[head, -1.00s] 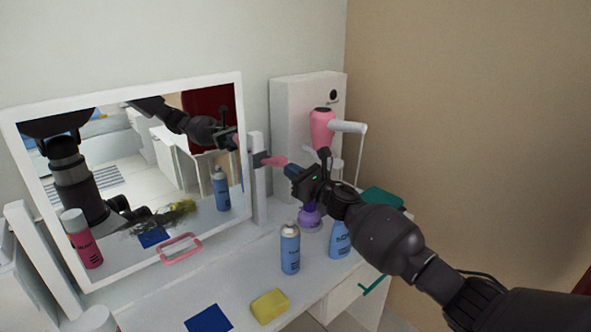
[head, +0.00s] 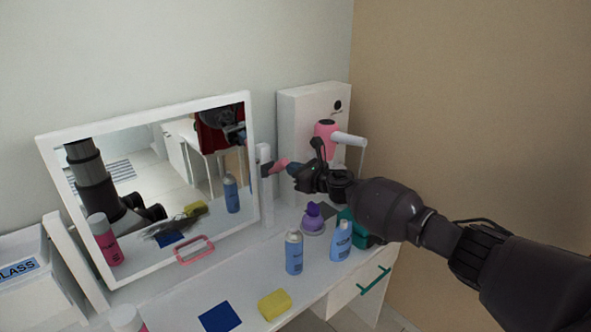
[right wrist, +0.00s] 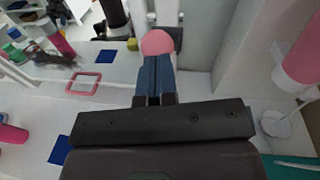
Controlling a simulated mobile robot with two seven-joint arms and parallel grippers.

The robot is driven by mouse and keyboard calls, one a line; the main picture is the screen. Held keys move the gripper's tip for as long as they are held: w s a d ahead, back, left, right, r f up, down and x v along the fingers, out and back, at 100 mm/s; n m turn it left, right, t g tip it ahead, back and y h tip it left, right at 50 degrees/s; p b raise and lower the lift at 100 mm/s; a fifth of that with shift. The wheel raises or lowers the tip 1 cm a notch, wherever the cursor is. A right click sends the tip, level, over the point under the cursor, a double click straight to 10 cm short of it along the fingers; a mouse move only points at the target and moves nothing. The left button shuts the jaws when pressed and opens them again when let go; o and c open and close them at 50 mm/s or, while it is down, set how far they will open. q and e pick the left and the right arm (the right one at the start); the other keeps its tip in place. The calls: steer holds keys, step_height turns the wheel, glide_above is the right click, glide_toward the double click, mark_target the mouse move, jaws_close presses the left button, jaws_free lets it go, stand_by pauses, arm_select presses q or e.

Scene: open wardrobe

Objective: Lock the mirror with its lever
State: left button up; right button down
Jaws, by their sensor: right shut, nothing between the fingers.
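The white-framed mirror (head: 150,190) stands between two white posts on the dressing table. A pink lever (head: 281,164) sticks out from a dark mount on the right post (head: 266,185). My right gripper (head: 294,170) is shut and empty, with its blue fingertips right at the lever's pink end. In the right wrist view the lever's round pink end (right wrist: 157,43) lies just beyond the closed fingertips (right wrist: 155,64). Whether they touch cannot be told. My left gripper does not show directly.
A pink hair dryer (head: 325,135) hangs in a holder behind my right gripper. A blue spray can (head: 294,252), a blue bottle (head: 341,240), a purple item (head: 313,217) and a yellow sponge (head: 274,304) stand below. The table's front middle is partly clear.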

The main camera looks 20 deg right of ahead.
mark_target(287, 161)
steer(key=shift+w+a+r, duration=0.1)
steer(key=shift+w+r, duration=0.15)
steer(key=shift+r, duration=0.2)
steer(key=shift+w+a+r, duration=0.1)
steer(key=shift+w+r, duration=0.15)
steer(key=shift+r, duration=0.2)
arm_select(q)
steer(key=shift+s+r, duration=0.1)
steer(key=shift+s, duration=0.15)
arm_select(e)
steer(key=shift+w+a+r, duration=0.2)
steer(key=shift+w+r, duration=0.3)
steer(key=shift+r, duration=0.05)
steer(key=shift+w+a+r, duration=0.15)
steer(key=shift+w+r, duration=0.3)
steer(key=shift+r, duration=0.05)
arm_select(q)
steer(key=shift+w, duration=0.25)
